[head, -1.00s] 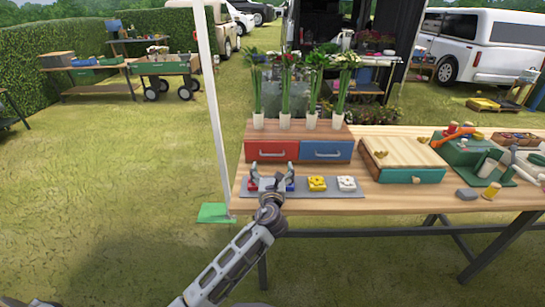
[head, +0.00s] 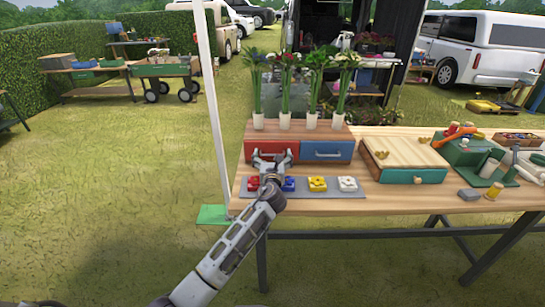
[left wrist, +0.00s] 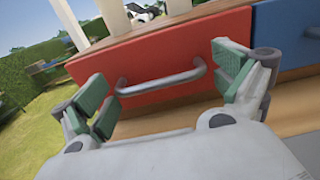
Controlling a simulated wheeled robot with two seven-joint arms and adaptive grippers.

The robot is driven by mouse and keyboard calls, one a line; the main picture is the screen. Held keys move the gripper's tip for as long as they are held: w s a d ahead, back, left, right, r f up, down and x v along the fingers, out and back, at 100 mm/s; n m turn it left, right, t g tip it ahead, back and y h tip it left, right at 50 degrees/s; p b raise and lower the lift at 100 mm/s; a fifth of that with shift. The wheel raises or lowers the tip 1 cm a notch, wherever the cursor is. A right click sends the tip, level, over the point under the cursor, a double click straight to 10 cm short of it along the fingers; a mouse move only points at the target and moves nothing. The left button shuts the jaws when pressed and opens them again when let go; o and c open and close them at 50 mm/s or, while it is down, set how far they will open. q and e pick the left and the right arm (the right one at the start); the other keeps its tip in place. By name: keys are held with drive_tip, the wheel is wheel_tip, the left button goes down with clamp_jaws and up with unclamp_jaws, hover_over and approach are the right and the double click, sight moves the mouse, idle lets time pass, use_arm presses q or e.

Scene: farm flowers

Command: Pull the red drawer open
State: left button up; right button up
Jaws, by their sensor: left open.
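The red drawer (head: 284,149) is the left one of two drawers in a wooden box on the table, and its front looks shut. In the left wrist view the red drawer front (left wrist: 150,65) has a grey bar handle (left wrist: 162,80). My left gripper (head: 270,158) is open in front of the red drawer. In the left wrist view its green-padded fingers (left wrist: 165,88) stand wide apart, one on each side of the handle, and do not grip it. In the head view the gripper hides the handle. My right gripper is not in view.
The blue drawer (head: 327,150) is just right of the red one. A grey mat (head: 262,191) with red, blue, yellow and white blocks lies in front. Flowers in white pots stand on the box. A wooden box with a green drawer (head: 414,176) is to the right.

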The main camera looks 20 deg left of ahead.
use_arm(q)
drive_tip(key=shift+c, duration=0.9)
drive_tip(key=c, duration=1.3)
